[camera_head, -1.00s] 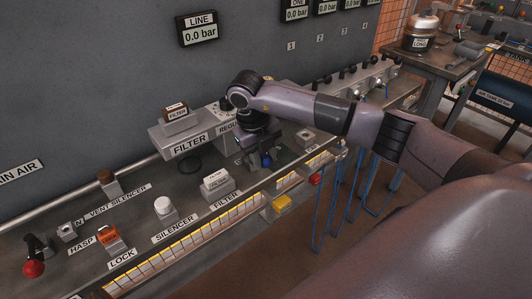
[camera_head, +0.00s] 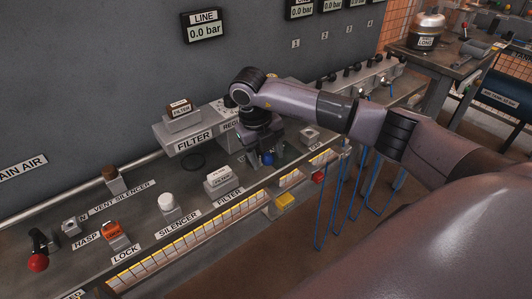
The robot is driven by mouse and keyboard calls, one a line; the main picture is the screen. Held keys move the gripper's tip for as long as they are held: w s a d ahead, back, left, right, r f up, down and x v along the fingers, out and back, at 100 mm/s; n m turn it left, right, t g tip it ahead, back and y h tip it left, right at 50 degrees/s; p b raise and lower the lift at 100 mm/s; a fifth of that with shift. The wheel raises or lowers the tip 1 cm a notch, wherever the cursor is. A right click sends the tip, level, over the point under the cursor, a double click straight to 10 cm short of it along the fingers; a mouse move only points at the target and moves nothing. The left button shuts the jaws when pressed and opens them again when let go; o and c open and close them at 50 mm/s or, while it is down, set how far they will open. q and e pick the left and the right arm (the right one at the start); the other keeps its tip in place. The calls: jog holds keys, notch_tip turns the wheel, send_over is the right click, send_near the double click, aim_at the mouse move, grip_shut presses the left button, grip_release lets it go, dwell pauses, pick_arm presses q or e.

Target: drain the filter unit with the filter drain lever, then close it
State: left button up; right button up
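The filter unit (camera_head: 183,131) is a grey block marked FILTER on the wall side of the bench, with a brown-topped filter piece (camera_head: 180,108) on it. My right gripper (camera_head: 262,155) points down just right of the filter unit, by the regulator. I cannot make out the filter drain lever for certain. My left gripper is not in view.
A white-topped filter block (camera_head: 218,180), a silencer (camera_head: 166,203), an orange lock (camera_head: 115,238) and a red-knobbed valve (camera_head: 38,262) stand along the bench. The line display (camera_head: 203,26) reads 0.0 bar. Blue hoses (camera_head: 335,200) hang at the right.

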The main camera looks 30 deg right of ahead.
notch_tip(320, 180, up, 7)
jog(key=a, duration=0.1)
jog(key=shift+a, duration=0.15)
dwell(0.6)
